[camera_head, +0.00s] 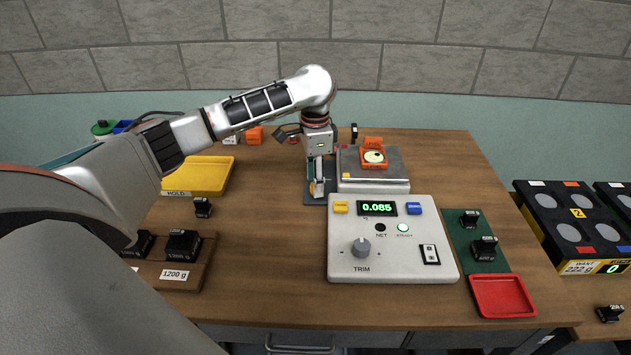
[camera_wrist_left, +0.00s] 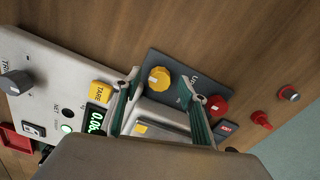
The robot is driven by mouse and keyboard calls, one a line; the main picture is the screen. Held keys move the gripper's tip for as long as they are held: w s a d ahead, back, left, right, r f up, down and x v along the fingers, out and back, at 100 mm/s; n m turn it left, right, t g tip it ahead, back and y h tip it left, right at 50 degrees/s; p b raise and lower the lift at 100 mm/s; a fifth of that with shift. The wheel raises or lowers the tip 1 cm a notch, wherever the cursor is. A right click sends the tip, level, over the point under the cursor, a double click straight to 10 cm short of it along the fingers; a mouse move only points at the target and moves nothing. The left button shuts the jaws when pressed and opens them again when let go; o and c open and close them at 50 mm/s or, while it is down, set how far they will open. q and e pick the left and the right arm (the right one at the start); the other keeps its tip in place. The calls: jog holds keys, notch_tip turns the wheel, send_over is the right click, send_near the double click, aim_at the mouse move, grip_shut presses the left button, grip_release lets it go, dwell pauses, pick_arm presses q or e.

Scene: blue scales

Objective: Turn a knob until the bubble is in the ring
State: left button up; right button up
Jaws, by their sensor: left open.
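An orange bubble level (camera_head: 373,157) with a pale round vial sits on the grey scale plate (camera_head: 398,163); a dark mark shows in the vial, but bubble and ring are too small to tell apart. My left gripper (camera_head: 317,188) points down over a dark panel at the scale's left side. In the left wrist view its two fingers (camera_wrist_left: 160,82) are open, with a yellow knob (camera_wrist_left: 160,80) showing between their tips; I cannot tell whether they touch it. A red knob (camera_wrist_left: 217,105) lies just beyond the right finger. My right gripper is not in view.
A control box (camera_head: 394,240) with a grey TRIM knob (camera_head: 361,247) and a display (camera_head: 377,208) reading 0.085 stands in front of the scale. A yellow tray (camera_head: 205,176), a weight rack (camera_head: 165,272) and a red tray (camera_head: 503,296) flank it. Bare table lies between the rack and box.

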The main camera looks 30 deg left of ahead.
pick_arm(q)
jog(key=shift+f, duration=0.4)
jog(key=c, duration=1.1)
jog(key=m, duration=0.5)
jog(key=shift+w+a, duration=0.1)
jog(key=shift+w+m, duration=0.1)
jog(key=shift+m, duration=2.2)
